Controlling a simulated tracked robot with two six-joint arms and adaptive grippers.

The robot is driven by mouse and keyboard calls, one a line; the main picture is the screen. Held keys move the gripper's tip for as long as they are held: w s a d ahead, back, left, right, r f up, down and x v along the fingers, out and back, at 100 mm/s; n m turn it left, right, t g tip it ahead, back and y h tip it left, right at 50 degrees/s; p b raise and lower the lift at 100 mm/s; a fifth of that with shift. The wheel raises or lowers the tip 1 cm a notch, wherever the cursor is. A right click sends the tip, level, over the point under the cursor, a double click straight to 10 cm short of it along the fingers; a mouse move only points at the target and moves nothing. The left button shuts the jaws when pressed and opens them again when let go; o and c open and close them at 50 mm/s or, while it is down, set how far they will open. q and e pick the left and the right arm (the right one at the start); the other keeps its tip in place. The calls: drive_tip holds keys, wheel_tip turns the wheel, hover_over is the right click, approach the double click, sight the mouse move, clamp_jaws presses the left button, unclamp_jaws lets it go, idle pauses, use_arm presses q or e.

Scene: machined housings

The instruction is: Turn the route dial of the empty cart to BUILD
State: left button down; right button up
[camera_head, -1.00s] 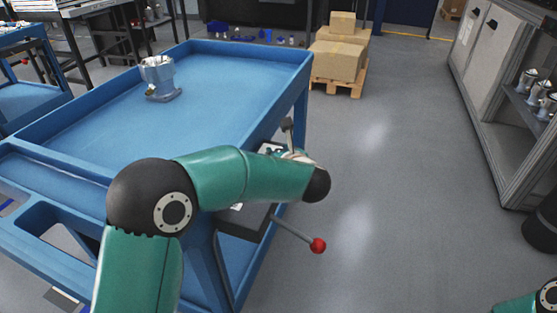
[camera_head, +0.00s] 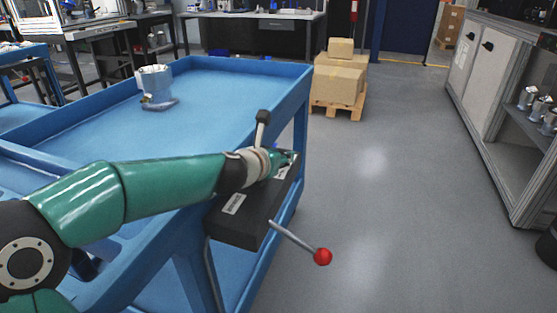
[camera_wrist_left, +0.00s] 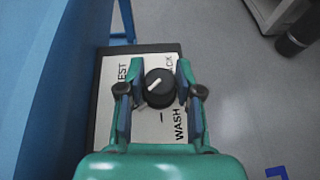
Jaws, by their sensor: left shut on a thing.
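The blue cart (camera_head: 305,85) stands at the left in the head view, with a dark control box (camera_head: 240,222) on its side. A metal housing (camera_head: 154,82) stands in its tray, so this cart's top is not bare. My left gripper (camera_head: 285,158) is over the box. In the left wrist view its fingers are shut on the round black route dial (camera_wrist_left: 160,88), one on each side. The dial's white mark runs obliquely. The plate (camera_wrist_left: 105,120) around it shows WASH and partly covered words ending in EST and ACK. BUILD is not readable. My right gripper is out of view.
A lever with a red knob (camera_head: 322,256) sticks out from the box, and a dark-headed lever (camera_head: 263,117) rises beside my left wrist. Boxes on a pallet (camera_head: 338,108) stand behind. A grey cabinet (camera_head: 500,110) is at the right. The floor between is clear.

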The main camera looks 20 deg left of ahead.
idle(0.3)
use_arm(q)
drive_tip(key=c, duration=0.8)
unclamp_jaws()
drive_tip(key=v, duration=1.2)
drive_tip(key=shift+a+f, duration=0.15)
drive_tip(key=shift+f, duration=0.05)
drive_tip(key=shift+o, duration=0.2)
